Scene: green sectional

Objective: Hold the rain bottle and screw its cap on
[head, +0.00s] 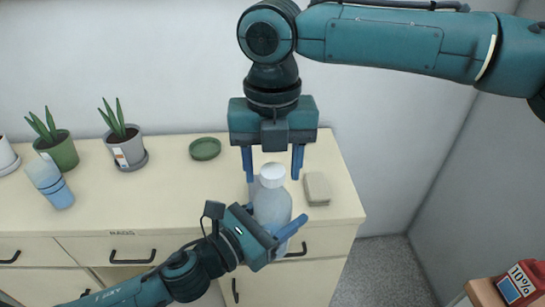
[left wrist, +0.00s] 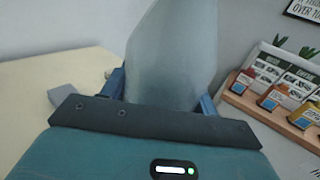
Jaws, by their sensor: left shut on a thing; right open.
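The rain bottle (head: 272,208) is pale grey and translucent, and stands roughly upright near the front edge of the dresser top. Its white cap (head: 272,174) sits at the top of the bottle; I cannot tell whether it is threaded. My left gripper (head: 274,225) is shut on the bottle's body from the front left. In the left wrist view the bottle (left wrist: 172,55) rises between the blue fingers, its top out of frame. My right gripper (head: 272,172) points down from above, open, with one finger on each side of the cap and gaps between.
On the cream dresser top (head: 175,200) are a beige block (head: 317,188) right of the bottle, a green saucer (head: 205,148), two potted plants (head: 125,145) and a blue-white cup (head: 50,184). A red container (head: 522,283) stands lower right. A bottle rack (left wrist: 270,110) shows in the wrist view.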

